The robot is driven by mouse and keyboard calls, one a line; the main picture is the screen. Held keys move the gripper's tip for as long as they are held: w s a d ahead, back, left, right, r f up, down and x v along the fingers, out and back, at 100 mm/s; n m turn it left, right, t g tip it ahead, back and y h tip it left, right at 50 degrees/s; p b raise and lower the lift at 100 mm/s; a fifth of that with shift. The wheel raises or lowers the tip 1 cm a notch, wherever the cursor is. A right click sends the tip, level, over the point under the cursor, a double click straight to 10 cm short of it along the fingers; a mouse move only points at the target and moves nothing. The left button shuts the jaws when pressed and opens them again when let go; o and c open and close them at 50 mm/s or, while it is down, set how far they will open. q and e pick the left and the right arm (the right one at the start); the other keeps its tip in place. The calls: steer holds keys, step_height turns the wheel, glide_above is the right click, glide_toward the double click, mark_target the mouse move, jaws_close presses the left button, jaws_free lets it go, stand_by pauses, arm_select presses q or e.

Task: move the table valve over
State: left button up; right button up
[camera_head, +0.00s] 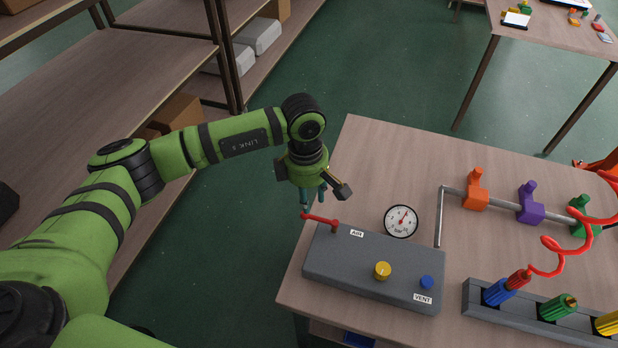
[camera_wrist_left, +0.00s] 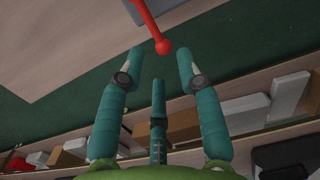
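The table valve is a grey box (camera_head: 370,268) on the near left part of the wooden table. A red lever (camera_head: 320,219) with a ball end sits at its AIR label and points left, towards the table's edge. The lever also shows in the left wrist view (camera_wrist_left: 149,22). My left gripper (camera_head: 312,198) hangs just above and beside the ball end. Its teal fingers (camera_wrist_left: 160,62) are spread, with the ball just beyond the fingertips and nothing held. I cannot tell whether a finger touches the lever. My right gripper is not in view.
The box also carries a yellow knob (camera_head: 382,270) and a blue VENT button (camera_head: 426,282). A gauge (camera_head: 400,221) stands behind it. A rail (camera_head: 500,203) with coloured clamps, a red coiled hose (camera_head: 570,245) and a tool rack (camera_head: 530,322) fill the right side. The table's far left is clear.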

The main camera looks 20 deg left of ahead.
mark_target(315, 218)
arm_select(q)
steer(key=shift+w+a+r+y, duration=0.25)
steer(key=shift+a+y, duration=0.15)
steer(key=shift+a, duration=0.2)
steer(key=shift+f, duration=0.1)
steer(key=shift+s+f+b, duration=0.15)
steer(key=shift+f+b, duration=0.25)
steer(key=shift+f, duration=0.15)
step_height(315, 218, down, 6)
steer(key=b, duration=0.4)
steer(key=shift+r, duration=0.1)
steer(key=shift+f+b, duration=0.5)
steer(key=shift+b, duration=0.15)
steer(key=shift+r, duration=0.15)
steer(key=c, duration=0.6)
steer(key=shift+o, duration=0.2)
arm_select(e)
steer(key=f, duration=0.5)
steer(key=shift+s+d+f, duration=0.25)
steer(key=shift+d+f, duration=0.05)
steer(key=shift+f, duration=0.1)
